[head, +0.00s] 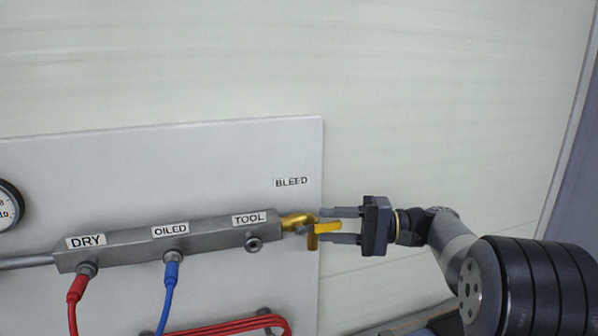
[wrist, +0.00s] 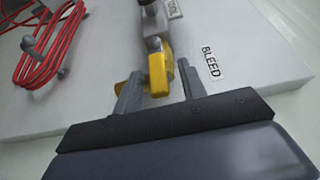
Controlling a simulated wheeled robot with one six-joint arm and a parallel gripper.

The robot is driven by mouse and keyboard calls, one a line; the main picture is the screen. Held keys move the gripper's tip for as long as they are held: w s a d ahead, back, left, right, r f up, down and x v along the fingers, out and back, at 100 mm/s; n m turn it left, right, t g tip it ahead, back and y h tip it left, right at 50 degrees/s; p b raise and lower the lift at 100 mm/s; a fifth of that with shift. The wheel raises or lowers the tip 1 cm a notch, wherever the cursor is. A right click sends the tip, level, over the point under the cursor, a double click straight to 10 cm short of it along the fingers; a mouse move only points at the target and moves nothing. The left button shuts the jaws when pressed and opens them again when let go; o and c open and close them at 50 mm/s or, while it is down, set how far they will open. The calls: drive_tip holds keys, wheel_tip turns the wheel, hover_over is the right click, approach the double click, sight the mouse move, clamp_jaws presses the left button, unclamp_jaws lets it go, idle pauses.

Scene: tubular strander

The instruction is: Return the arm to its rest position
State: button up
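My gripper (head: 338,226) is at the right end of the manifold, with its fingers apart around the yellow handle of the bleed valve (head: 325,229). In the wrist view my gripper (wrist: 158,92) shows its two fingers spread, with the yellow handle (wrist: 158,75) between them. The handle appears nearer the left finger there; I cannot tell whether it touches. My arm reaches in from the lower right of the head view and is stretched toward the panel.
The grey manifold (head: 200,240) on the white panel (head: 150,170) carries a red hose (head: 73,303) and a blue hose (head: 168,290). A coiled red hose (wrist: 45,50) hangs on the panel. A gauge (head: 9,205) is at far left. The wall above is bare.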

drive_tip(key=shift+f, duration=0.15)
idle(0.3)
drive_tip(key=shift+d+b, duration=0.2)
drive_tip(key=shift+b, duration=0.1)
drive_tip(key=d+b, duration=0.2)
drive_tip(key=d, duration=0.8)
drive_tip(key=a+p, duration=0.1)
drive_tip(key=a, duration=0.2)
drive_tip(key=a+p, duration=0.1)
drive_tip(key=a, duration=0.3)
drive_tip(key=a+p, duration=0.1)
drive_tip(key=a, duration=0.2)
drive_tip(key=shift+a+r, duration=0.3)
drive_tip(key=shift+r, duration=0.1)
drive_tip(key=shift+d+r+h+p, duration=0.2)
drive_tip(key=shift+h+p, duration=0.15)
drive_tip(key=shift+h, duration=0.25)
drive_tip(key=shift+a, duration=0.15)
drive_tip(key=shift+f, duration=0.1)
